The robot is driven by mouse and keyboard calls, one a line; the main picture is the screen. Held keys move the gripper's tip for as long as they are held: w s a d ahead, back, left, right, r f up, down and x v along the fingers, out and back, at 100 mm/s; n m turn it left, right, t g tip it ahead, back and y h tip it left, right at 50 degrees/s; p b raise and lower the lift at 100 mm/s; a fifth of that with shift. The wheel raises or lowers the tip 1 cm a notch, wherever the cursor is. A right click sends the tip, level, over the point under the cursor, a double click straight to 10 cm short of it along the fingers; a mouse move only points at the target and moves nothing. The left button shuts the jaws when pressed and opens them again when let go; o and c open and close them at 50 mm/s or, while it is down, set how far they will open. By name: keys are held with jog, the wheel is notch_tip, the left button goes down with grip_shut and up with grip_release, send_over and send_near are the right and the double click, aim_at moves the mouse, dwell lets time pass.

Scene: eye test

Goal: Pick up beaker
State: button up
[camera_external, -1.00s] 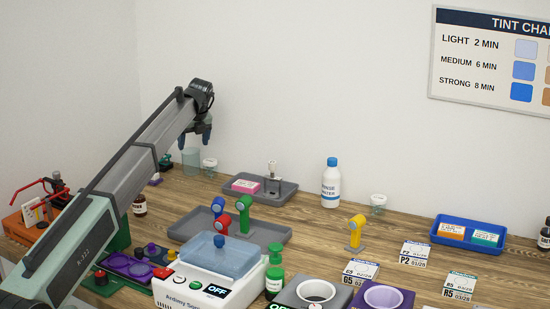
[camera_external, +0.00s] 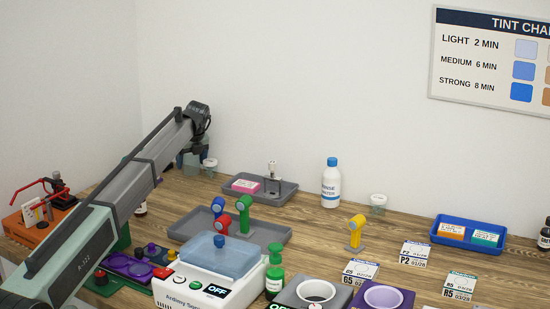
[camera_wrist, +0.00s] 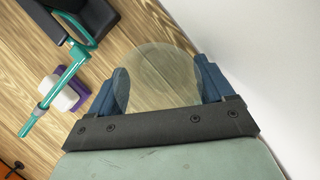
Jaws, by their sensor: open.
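The clear glass beaker (camera_external: 191,170) stands at the back left of the wooden bench, partly hidden by my arm. In the wrist view the see-through beaker (camera_wrist: 160,78) lies between my two blue fingers. My gripper (camera_external: 193,156) is down at the beaker, largely hidden behind my wrist in the external view. In the wrist view my gripper (camera_wrist: 157,88) is open, with one finger on each side of the beaker. I cannot tell whether either finger touches the glass.
A teal and black stand (camera_wrist: 68,72) and a white and purple block (camera_wrist: 62,92) are left of the beaker in the wrist view. The white wall (camera_wrist: 265,60) is close behind.

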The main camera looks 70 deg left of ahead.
jog(key=shift+c, duration=0.2)
jog(key=c, duration=0.6)
